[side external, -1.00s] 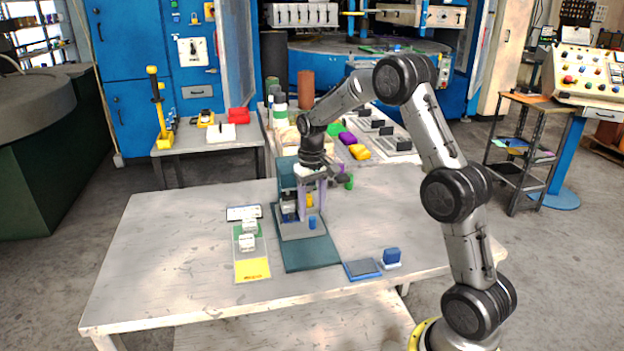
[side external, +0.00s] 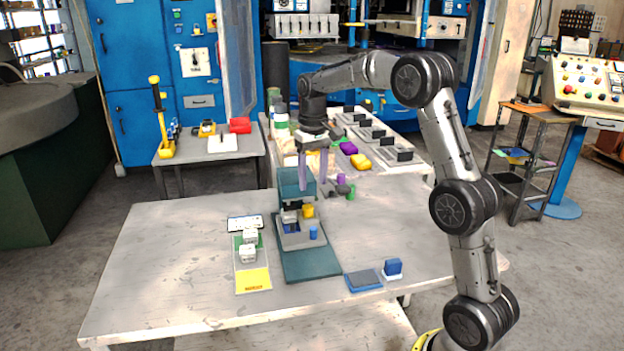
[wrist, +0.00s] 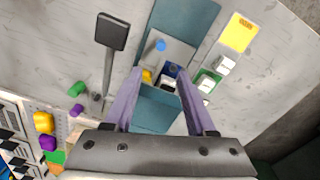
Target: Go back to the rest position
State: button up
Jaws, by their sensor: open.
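My gripper (side external: 313,178) is raised above the teal press-like fixture (side external: 312,264) on the table, its two purple fingers apart with nothing between them. In the wrist view my open fingers (wrist: 160,72) frame the fixture below. The fixture has a grey bed carrying a yellow cylinder (side external: 308,211), a blue cylinder (side external: 313,232) and a dark block (side external: 290,217). The blue cylinder (wrist: 160,45) and part of the yellow one (wrist: 147,77) also show in the wrist view. The fingers look clear of these parts.
A green and yellow strip (side external: 253,279) with white blocks lies left of the fixture. A blue-edged pad (side external: 363,280) and a blue block (side external: 393,267) lie at right. Small green and purple pieces (side external: 341,180) lie behind. The table's left front is clear.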

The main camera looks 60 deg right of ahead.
jog(key=s+a+r+n+t, duration=0.3)
jog(key=s+a+r, duration=0.7)
jog(key=a+r, duration=0.25)
jog(key=s+a+f+n+t, duration=0.1)
jog(key=s+a+f, duration=0.2)
jog(key=s+f, duration=0.2)
jog(key=s+a+f+n+t, duration=0.1)
jog(key=s+a+f, duration=0.2)
jog(key=s, duration=0.8)
jog(key=shift+a+f+t, duration=0.3)
jog(key=shift+f, duration=0.6)
